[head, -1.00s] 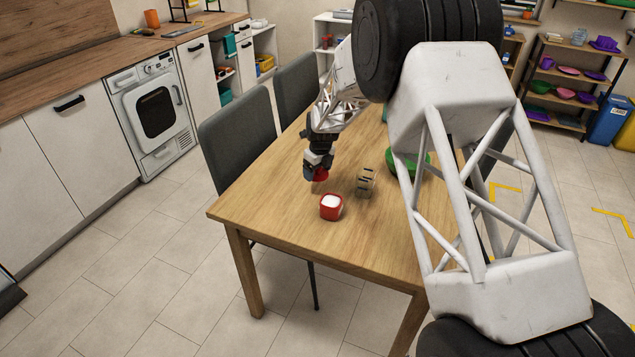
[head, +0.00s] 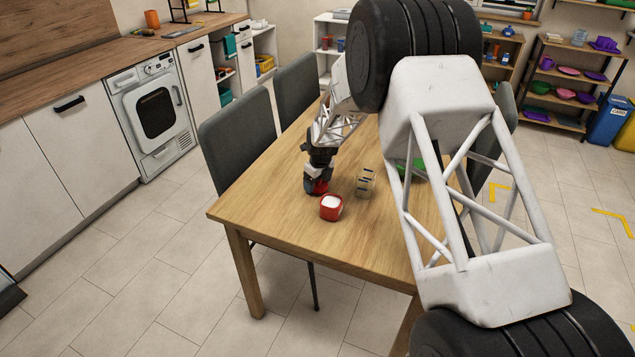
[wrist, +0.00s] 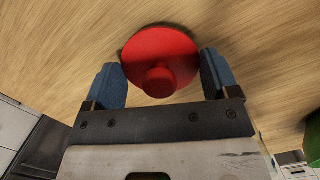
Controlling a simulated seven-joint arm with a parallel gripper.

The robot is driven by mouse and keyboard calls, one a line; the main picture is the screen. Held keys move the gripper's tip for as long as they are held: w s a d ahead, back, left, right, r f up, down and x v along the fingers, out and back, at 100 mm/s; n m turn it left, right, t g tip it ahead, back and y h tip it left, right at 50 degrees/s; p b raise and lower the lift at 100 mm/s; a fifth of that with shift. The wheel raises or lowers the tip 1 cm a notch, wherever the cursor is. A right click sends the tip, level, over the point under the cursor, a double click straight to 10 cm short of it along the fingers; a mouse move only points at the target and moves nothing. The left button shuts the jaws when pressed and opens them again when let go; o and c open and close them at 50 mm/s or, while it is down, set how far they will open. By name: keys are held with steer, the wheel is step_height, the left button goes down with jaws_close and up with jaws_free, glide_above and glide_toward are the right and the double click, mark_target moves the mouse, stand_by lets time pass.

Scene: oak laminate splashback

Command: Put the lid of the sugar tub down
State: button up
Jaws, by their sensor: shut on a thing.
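The red sugar tub (head: 331,210) stands open on the table, with white sugar showing inside. My gripper (head: 314,186) is just behind and left of the tub, low over the table. It is shut on the red lid (head: 321,188), which is partly hidden behind the fingers. In the wrist view the round lid (wrist: 160,48) and its knob lie between the two blue fingertips of my gripper (wrist: 161,70). Wood grain surrounds the lid. I cannot tell whether the lid touches the table.
A clear container with dark bands (head: 366,182) stands right of the tub. A green bowl (head: 417,168) is farther right, partly behind my arm. The table (head: 262,195) is bare on its left and front. Grey chairs (head: 237,139) stand along its left side.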

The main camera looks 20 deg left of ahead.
mark_target(320, 187)
steer(key=shift+f, duration=0.15)
steer(key=o, duration=0.8)
steer(key=shift+r, duration=0.2)
steer(key=r, duration=0.4)
steer(key=d+r, duration=0.1)
steer(key=r, duration=0.6)
steer(key=shift+s+d+r, duration=0.2)
steer(key=shift+s+r, duration=0.1)
steer(key=shift+r, duration=0.1)
